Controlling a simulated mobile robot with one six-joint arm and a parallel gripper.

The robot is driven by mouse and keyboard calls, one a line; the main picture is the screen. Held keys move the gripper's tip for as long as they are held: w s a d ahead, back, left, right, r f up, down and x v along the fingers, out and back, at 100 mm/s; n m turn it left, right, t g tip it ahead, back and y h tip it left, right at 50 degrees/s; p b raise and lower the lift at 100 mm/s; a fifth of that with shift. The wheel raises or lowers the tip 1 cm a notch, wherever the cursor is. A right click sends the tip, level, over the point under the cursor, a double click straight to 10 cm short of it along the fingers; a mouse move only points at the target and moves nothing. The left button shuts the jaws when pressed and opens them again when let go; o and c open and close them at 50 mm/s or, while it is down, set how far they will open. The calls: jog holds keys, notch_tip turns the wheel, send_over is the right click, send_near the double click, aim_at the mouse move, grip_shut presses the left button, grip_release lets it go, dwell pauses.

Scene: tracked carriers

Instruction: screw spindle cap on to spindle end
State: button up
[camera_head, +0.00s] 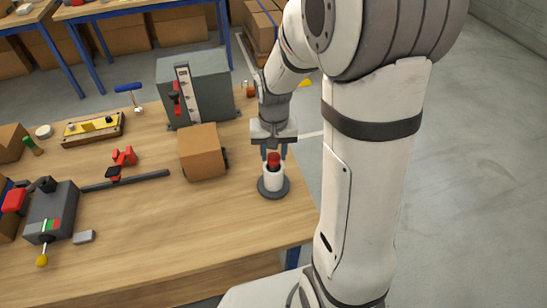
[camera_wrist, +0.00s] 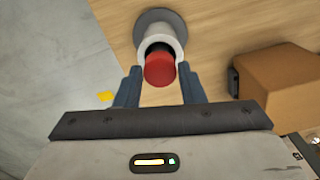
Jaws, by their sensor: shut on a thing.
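The red spindle cap (camera_head: 273,159) is at the top of a white upright cylinder (camera_head: 272,180) on a round dark base near the table's right edge. In the wrist view the red cap (camera_wrist: 160,69) lies between the two blue-grey fingers, with the white cylinder (camera_wrist: 156,30) beyond it. A dark band shows between cap and white rim; I cannot tell whether the cap touches the spindle end or is threaded on. My gripper (camera_head: 273,152) points down over the cylinder and is shut on the cap; it also shows in the wrist view (camera_wrist: 159,72).
A cardboard box (camera_head: 202,152) stands close left of the cylinder. A grey cabinet (camera_head: 208,88) is behind it. A grey device (camera_head: 52,212), a dark bar with a red clamp (camera_head: 124,157) and a yellow-topped fixture (camera_head: 92,127) are farther left. The front of the wooden table (camera_head: 180,250) is clear.

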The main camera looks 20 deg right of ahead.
jog(key=m, duration=0.3)
jog(key=shift+m, duration=0.4)
jog(key=m, duration=0.3)
jog(key=shift+m, duration=1.3)
jog(key=shift+m, duration=0.8)
jog(key=m, duration=0.3)
jog(key=shift+m, duration=0.4)
jog(key=m, duration=0.3)
jog(key=shift+m+b, duration=0.3)
jog(key=shift+m, duration=0.4)
